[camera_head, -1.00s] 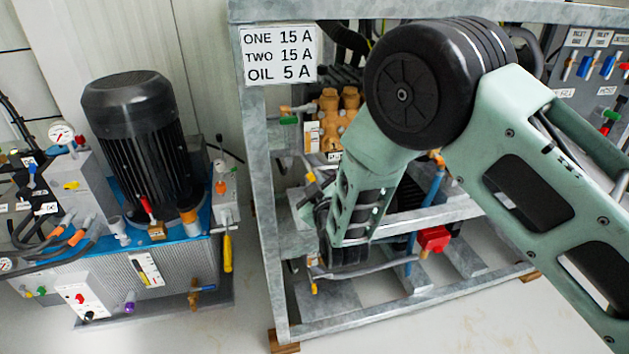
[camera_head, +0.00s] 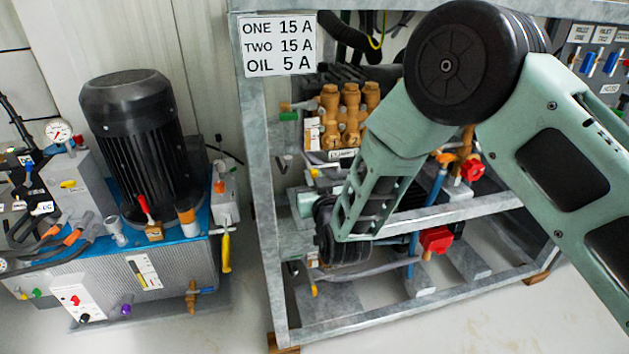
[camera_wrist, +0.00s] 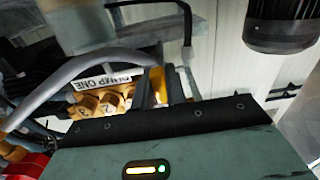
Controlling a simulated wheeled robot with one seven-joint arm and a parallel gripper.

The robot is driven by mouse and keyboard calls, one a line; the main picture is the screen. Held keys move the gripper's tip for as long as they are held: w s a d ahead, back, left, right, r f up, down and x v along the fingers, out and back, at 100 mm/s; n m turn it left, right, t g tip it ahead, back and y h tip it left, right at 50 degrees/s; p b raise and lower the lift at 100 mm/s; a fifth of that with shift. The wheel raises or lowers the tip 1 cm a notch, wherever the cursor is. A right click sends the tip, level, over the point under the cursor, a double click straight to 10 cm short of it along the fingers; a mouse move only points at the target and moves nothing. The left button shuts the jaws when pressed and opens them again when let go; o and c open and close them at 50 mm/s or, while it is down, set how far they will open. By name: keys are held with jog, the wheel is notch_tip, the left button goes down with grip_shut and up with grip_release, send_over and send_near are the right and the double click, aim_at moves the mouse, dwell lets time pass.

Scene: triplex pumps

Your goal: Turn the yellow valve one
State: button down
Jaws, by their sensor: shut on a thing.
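In the wrist view a yellow valve handle (camera_wrist: 158,86) stands between the dark fingers of my gripper (camera_wrist: 164,88), which are shut on it. A white PUMP ONE label (camera_wrist: 103,82) and brass pump parts (camera_wrist: 108,102) are just left of the fingers. In the head view my forearm reaches down into the steel frame and hides my gripper. A small yellow handle (camera_head: 314,173) shows left of the forearm, below the brass pump block (camera_head: 343,112); I cannot tell if it is the held one.
The grey steel frame (camera_head: 264,190) surrounds the pumps, with bars close to my arm. A red handwheel (camera_head: 472,170) and a red box (camera_head: 435,239) are right of the forearm. A blue-topped unit with a black motor (camera_head: 137,140) stands left. The floor between is clear.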

jog(key=shift+m, duration=0.3)
jog(key=c, duration=1.4)
grip_release()
jog(key=shift+c, duration=0.2)
jog(key=p+v, duration=0.2)
jog(key=v, duration=1.5)
jog(key=shift+s, duration=0.25)
jog(key=shift+r, duration=0.1)
